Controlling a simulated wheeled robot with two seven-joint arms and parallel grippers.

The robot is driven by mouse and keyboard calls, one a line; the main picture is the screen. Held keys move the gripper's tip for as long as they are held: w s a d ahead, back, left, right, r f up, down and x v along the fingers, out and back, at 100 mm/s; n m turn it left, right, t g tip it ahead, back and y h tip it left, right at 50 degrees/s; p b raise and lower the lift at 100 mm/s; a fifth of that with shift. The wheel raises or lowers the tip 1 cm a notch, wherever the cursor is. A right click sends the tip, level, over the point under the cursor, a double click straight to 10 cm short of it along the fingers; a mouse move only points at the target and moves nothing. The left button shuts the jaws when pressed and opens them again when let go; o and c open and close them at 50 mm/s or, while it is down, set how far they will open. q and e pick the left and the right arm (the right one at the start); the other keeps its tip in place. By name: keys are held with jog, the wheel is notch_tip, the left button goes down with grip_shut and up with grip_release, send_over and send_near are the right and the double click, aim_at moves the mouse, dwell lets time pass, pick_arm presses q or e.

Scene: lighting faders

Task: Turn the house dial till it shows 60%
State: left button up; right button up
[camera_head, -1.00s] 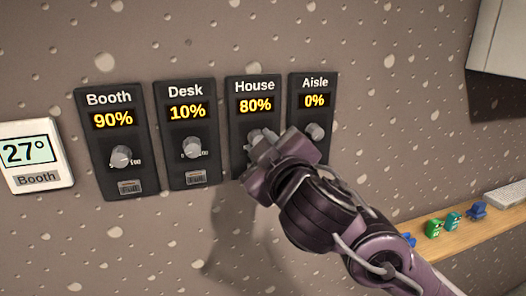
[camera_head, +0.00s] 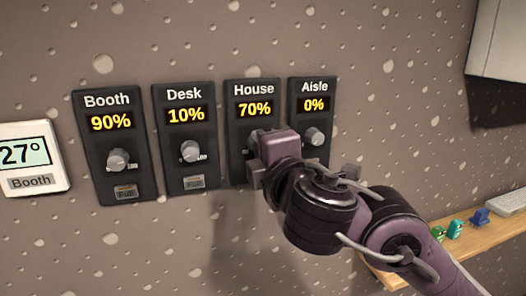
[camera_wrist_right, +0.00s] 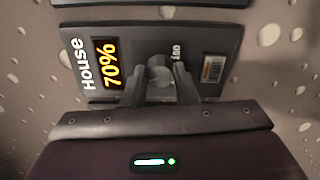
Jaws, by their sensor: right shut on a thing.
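The House panel (camera_head: 251,93) is a dark plate on the wall, and its display (camera_head: 254,109) reads 70%. It also shows in the right wrist view (camera_wrist_right: 210,40), turned on its side, with 70% on the display (camera_wrist_right: 106,63). My right gripper (camera_wrist_right: 160,84) is shut on the round grey house dial (camera_wrist_right: 158,62), with one finger on each side of it. In the head view my right gripper (camera_head: 257,155) covers most of the dial and the lower part of the panel. My left gripper is not in view.
The Booth panel (camera_head: 98,146) reads 90%, the Desk panel (camera_head: 171,144) 10%. The Aisle panel (camera_head: 326,91) reads 0% and sits close beside my right gripper. A white thermostat (camera_head: 58,170) is at the left. A wooden shelf (camera_head: 472,242) with small figures is at the right.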

jog(key=n+b, duration=0.3)
jog(key=n, duration=1)
jog(key=shift+a+f, duration=0.1)
jog(key=shift+a, duration=0.05)
dwell(0.5)
jog(key=o, duration=0.8)
jog(key=shift+c, duration=0.2)
jog(key=shift+o, duration=1.1)
jog(key=shift+s, duration=0.15)
